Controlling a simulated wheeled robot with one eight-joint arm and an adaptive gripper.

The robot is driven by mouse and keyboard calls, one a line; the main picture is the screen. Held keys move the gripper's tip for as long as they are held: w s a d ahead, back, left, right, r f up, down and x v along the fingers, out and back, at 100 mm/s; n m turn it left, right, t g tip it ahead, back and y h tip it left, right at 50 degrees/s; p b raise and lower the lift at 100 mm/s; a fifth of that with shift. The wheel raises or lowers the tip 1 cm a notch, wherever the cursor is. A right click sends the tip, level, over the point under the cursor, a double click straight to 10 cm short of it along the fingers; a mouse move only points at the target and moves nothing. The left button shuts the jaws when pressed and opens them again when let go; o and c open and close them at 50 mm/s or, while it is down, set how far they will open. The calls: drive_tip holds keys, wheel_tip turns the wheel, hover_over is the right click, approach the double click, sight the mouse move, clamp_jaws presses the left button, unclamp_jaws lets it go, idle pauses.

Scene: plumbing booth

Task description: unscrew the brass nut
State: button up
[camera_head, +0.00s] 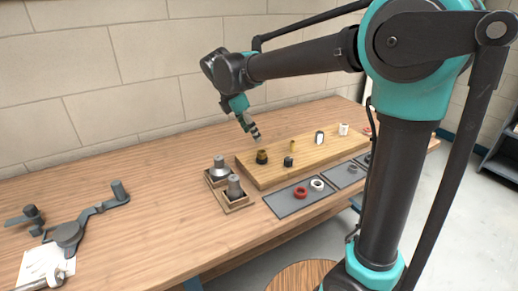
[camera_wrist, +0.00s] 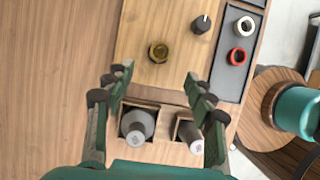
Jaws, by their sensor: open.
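The brass nut (camera_head: 262,157) is a dark golden ring around a fitting near the left end of the raised wooden board (camera_head: 262,176). It also shows in the wrist view (camera_wrist: 158,52), above the middle, as a ring with a dark centre. My gripper (camera_head: 256,134) is above the board, just up and left of the nut in the head view, and apart from it. In the wrist view my gripper (camera_wrist: 160,84) has its fingers spread wide with nothing between them. The nut lies beyond the fingertips there. Its threads are too small to make out.
Two grey metal tools (camera_head: 220,168) stand in wooden holders left of the board. A dark fitting (camera_head: 288,161), a black-and-white fitting (camera_head: 319,137) and a white one (camera_head: 343,129) stand on it. A grey tray (camera_head: 287,206) in front holds red and white rings. The left table is partly clear.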

sight(262, 152)
drive_tip(key=x, duration=0.9)
drive_tip(key=shift+d+f, duration=0.1)
drive_tip(key=shift+f, duration=0.15)
drive_tip(key=shift+c, duration=0.3)
drive_tip(key=c, duration=1.2)
drive_tip(key=n, duration=0.2)
drive_tip(key=n+t+y, duration=0.1)
drive_tip(key=n, duration=0.2)
drive_tip(key=shift+s+d+r+y, duration=0.15)
drive_tip(key=shift+d+y, duration=0.05)
drive_tip(key=shift+y, duration=0.1)
drive_tip(key=n, duration=0.2)
drive_tip(key=n+t+y, duration=0.1)
drive_tip(key=n, duration=0.1)
drive_tip(key=shift+d+n+y, duration=0.2)
drive_tip(key=shift+n+y, duration=0.1)
drive_tip(key=shift+r+n+y, duration=0.1)
drive_tip(key=shift+n+y, duration=0.4)
drive_tip(key=shift+n, duration=0.7)
drive_tip(key=o, duration=1.3)
drive_tip(key=shift+c, duration=0.2)
